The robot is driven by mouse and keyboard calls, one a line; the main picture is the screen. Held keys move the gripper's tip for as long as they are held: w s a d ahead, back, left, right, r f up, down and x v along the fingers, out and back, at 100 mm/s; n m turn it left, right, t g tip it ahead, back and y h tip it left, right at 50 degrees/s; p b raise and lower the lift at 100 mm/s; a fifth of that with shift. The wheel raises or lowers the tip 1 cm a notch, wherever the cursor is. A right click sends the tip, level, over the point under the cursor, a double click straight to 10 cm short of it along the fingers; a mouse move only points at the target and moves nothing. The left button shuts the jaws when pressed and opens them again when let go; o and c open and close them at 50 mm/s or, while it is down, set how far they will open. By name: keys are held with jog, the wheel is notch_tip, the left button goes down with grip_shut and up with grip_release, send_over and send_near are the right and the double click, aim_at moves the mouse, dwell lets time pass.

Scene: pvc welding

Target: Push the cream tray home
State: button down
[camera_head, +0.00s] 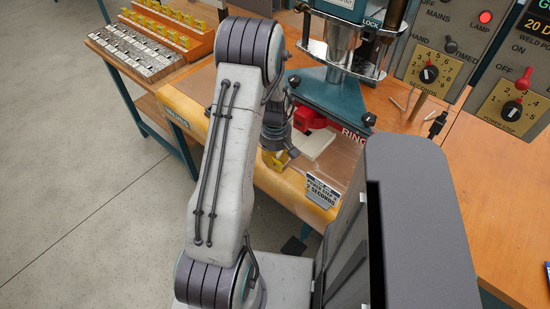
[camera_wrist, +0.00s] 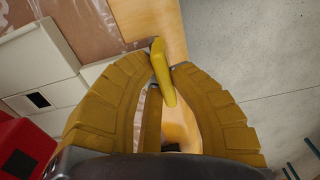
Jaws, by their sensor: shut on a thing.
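The cream tray (camera_head: 317,144) lies on the bench in front of the teal press base, its far part hidden by the red block and the press. In the wrist view the tray (camera_wrist: 38,58) is a pale stepped slab at the left, with a dark square on it. My gripper (camera_head: 283,160) is low at the bench's front edge, partly hidden by my arm. In the wrist view my gripper's (camera_wrist: 160,70) two ochre fingers close on a yellow handle (camera_wrist: 160,68) at the tray's near side. The join between handle and tray is partly hidden by a finger.
The red block (camera_head: 307,118) sits beside the tray under the teal press (camera_head: 335,98). A small sign (camera_head: 322,190) stands at the bench's front edge. Control panels (camera_head: 445,45) are at the right. A rack with yellow-topped parts (camera_head: 165,28) is at the back left.

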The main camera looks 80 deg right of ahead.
aim_at(296, 142)
jog(key=shift+s+d, duration=0.55)
jog(key=shift+d, duration=0.35)
jog(key=shift+s+d, duration=0.55)
jog(key=shift+d, duration=0.35)
jog(key=c, duration=1.2)
grip_release()
jog(key=shift+d, duration=0.1)
jog(key=shift+o, duration=0.4)
